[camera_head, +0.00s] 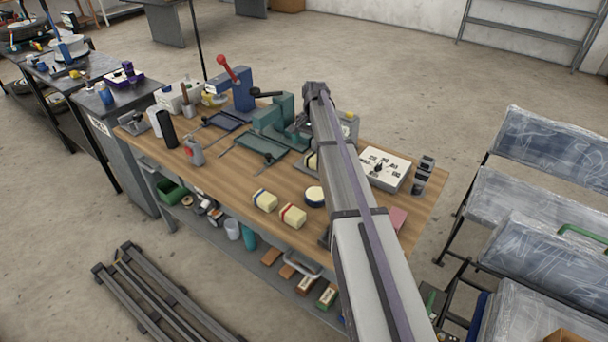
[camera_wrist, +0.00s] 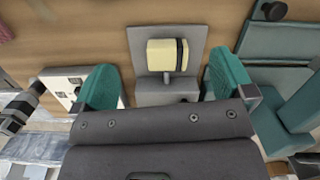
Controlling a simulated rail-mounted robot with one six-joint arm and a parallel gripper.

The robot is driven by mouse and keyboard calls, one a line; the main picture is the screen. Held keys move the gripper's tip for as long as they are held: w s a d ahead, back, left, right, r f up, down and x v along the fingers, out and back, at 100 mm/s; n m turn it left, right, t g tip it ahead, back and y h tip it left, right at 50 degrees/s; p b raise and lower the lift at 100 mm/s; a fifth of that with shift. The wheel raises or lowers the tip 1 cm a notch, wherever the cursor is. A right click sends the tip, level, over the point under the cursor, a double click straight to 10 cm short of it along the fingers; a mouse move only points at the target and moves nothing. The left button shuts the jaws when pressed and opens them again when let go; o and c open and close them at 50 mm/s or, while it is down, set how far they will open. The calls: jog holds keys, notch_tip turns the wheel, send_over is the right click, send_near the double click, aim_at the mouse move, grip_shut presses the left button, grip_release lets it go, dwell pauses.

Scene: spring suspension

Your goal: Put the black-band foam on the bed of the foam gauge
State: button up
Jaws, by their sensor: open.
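The black-band foam (camera_wrist: 162,55), a cream block with a dark band near its right end, shows in the wrist view over the grey bed plate of the foam gauge (camera_wrist: 139,40). It appears to lie on that plate; contact is hidden. A short stem and the gauge's grey body are just below it in the picture. In the head view the foam (camera_head: 311,161) is partly hidden by my arm. My gripper (camera_wrist: 163,73) is open, its teal fingers wide apart on either side of the foam and not touching it. The gripper is not clearly visible in the head view.
A green press (camera_head: 270,125) stands left of the gauge and a white box (camera_head: 384,168) right of it. Blue-band foam (camera_head: 265,200), red-band foam (camera_head: 292,215) and a round banded piece (camera_head: 315,196) lie near the bench's front edge. Bare wood (camera_head: 215,165) shows at front left.

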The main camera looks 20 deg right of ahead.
jog(key=s+a+n, duration=0.3)
jog(key=s+a, duration=0.3)
jog(key=s, duration=0.4)
jog(key=s+a+n+h, duration=0.1)
jog(key=s+a+n, duration=0.2)
jog(key=s+a, duration=0.4)
jog(key=s+a+n+t, duration=0.1)
jog(key=s+a+n, duration=0.2)
jog(key=s, duration=1.2)
jog(key=a, duration=0.3)
jog(key=shift+a+n, duration=0.35)
jog(key=shift+n, duration=0.05)
jog(key=shift+c, duration=0.2)
